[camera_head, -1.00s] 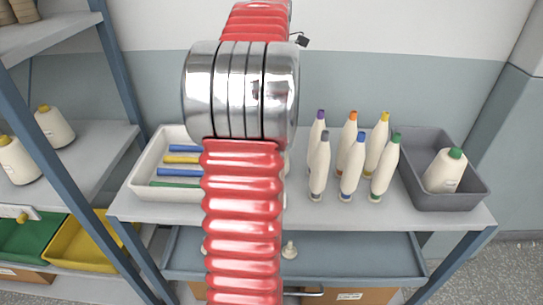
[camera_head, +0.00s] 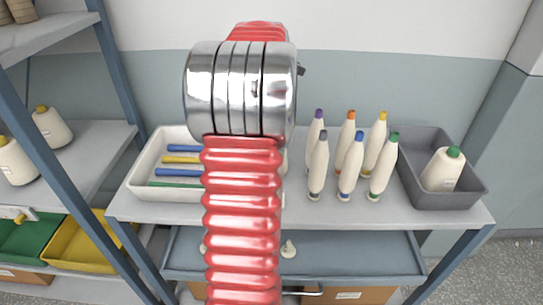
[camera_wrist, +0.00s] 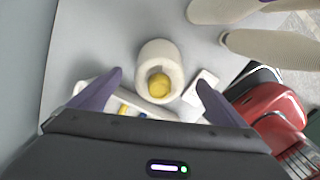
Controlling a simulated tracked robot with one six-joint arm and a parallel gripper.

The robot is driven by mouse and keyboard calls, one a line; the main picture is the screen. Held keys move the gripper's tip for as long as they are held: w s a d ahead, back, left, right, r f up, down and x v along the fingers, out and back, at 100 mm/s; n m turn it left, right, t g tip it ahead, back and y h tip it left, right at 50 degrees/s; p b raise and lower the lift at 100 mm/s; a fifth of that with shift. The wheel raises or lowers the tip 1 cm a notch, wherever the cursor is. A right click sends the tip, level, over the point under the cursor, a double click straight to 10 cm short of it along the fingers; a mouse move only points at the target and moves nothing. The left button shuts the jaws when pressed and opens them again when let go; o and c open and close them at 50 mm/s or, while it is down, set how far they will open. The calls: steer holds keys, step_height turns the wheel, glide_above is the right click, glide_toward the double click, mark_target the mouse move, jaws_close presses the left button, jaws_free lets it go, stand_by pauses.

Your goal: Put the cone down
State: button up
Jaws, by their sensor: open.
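In the wrist view a cream cone (camera_wrist: 174,57) with a yellow tip stands on the grey bench top, seen from above. My gripper (camera_wrist: 160,77) is open, with one purple finger on each side of the cone and a visible gap to both. In the head view my red and chrome arm hides the gripper and most of the cone; a pale sliver beside the arm may be the cone.
A white tray (camera_head: 137,184) with blue, yellow and green bobbins stands left on the bench (camera_head: 300,212). Several slim bobbins (camera_head: 346,170) with coloured tips stand right of my arm. A grey bin (camera_head: 462,200) holds a green-tipped cone (camera_head: 441,170). A shelf rack stands at left.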

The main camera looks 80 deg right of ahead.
steer(key=shift+f, duration=0.3)
step_height(320, 180, down, 5)
steer(key=shift+f, duration=0.1)
stand_by(0.4)
steer(key=shift+c, duration=0.3)
steer(key=c, duration=1.5)
steer(key=shift+r, duration=5.05)
